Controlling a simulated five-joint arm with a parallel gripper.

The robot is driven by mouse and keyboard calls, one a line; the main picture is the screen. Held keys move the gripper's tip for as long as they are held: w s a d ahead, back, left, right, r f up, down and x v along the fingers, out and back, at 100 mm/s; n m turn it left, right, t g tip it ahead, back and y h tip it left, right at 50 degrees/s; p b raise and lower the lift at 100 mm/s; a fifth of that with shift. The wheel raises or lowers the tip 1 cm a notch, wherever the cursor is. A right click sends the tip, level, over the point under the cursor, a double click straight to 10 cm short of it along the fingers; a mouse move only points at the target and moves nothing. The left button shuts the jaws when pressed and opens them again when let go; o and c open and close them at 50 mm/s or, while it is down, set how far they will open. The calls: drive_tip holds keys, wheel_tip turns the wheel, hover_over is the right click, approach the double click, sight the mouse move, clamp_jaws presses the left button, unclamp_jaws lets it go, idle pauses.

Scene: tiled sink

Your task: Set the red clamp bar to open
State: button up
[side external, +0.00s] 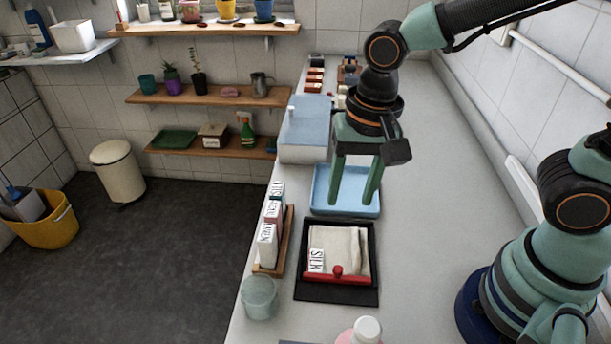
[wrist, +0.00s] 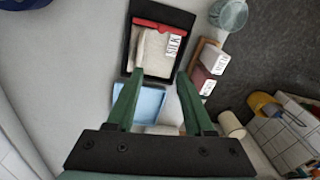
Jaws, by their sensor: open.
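The red clamp bar (side external: 333,279) with a small round knob lies across the near edge of a black tray (side external: 368,292), against a cream cloth (side external: 345,243). A white card marked SILK (side external: 316,261) sits at the left of the cloth. In the wrist view the red bar (wrist: 159,25) is at the top of the black tray. My gripper (side external: 354,201) has two green fingers spread apart with nothing between them. It is above the blue tray, behind the black tray and apart from the bar. The gripper also shows in the wrist view (wrist: 152,85).
A light blue tray (side external: 322,207) lies behind the black tray. A wooden rack (side external: 284,243) with labelled boxes and a translucent cup (side external: 259,298) stand to the left. A white-capped bottle (side external: 366,330) is at the front. The counter right of the black tray is clear.

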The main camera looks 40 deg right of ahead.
sight(338, 268)
drive_tip(key=a+f, duration=0.1)
drive_tip(key=f, duration=0.3)
drive_tip(key=s+a+f+m, duration=0.1)
drive_tip(key=f, duration=0.4)
drive_tip(key=a+f+m+g, duration=0.1)
drive_tip(key=f, duration=0.4)
drive_tip(key=shift+s+f+h, duration=0.25)
drive_tip(key=shift+s+h, duration=0.05)
drive_tip(key=shift+s, duration=0.05)
clamp_jaws()
idle(1.0)
